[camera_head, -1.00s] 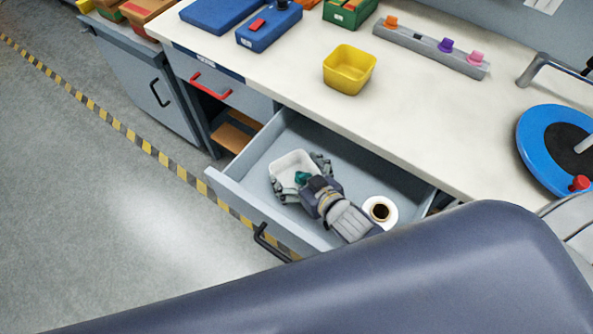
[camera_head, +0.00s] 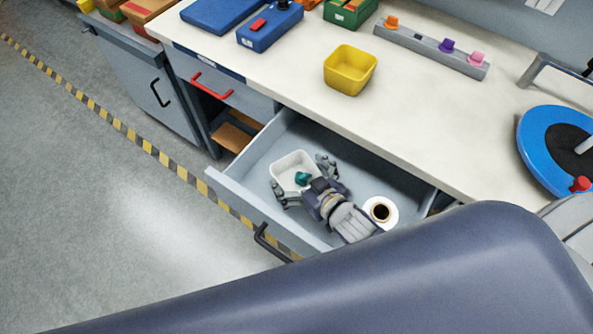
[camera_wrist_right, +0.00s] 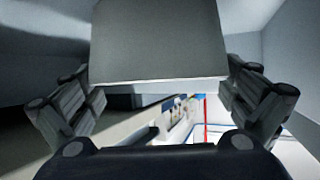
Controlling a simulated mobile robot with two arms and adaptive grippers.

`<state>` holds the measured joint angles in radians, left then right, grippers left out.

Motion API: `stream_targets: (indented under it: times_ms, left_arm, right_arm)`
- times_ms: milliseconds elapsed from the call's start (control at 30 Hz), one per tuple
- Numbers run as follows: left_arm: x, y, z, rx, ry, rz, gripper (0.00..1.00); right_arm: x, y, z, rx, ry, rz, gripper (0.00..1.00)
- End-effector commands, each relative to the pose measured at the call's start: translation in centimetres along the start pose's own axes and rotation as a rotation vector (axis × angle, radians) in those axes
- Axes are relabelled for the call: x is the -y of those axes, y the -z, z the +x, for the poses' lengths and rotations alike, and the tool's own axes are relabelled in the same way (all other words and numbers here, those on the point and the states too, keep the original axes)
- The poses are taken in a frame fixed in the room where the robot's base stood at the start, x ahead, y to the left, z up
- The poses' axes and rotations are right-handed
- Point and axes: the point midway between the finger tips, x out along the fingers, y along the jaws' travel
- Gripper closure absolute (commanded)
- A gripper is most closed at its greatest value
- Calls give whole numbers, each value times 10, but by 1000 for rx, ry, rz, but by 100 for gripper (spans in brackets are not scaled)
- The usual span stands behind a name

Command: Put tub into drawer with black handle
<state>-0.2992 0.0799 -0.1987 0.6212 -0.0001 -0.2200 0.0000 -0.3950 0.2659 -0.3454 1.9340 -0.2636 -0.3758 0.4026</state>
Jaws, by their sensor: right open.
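The white tub (camera_head: 283,163) sits inside the open grey drawer with the black handle (camera_head: 259,243), toward its left end. A small teal item (camera_head: 302,178) lies in the tub. My right gripper (camera_head: 301,180) is inside the drawer, open, with one finger on either side of the tub's near part. In the right wrist view the tub (camera_wrist_right: 157,45) shows as a pale box between the spread fingers, with visible gaps at both sides. Its underside contact with the drawer floor is hidden. My left gripper is not in view.
A white round item with a dark centre (camera_head: 380,211) is in the drawer right of my gripper. A yellow bin (camera_head: 350,70) stands on the worktop (camera_head: 420,120). A drawer with a red handle (camera_head: 211,87) is farther left. My arm covers the lower foreground.

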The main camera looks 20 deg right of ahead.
Motion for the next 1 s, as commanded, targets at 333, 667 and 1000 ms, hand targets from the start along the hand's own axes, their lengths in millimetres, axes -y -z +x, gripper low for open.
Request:
stream_targets:
  times_ms: [333,667,1000]
  left_arm:
    - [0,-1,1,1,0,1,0]
    - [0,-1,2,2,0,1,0]
    - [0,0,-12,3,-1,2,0]
  right_arm:
    - [0,-1,-53,2,0,1,0]
    - [0,0,-66,0,-1,-1,0]
    - [0,13,-72,-1,0,-1,0]
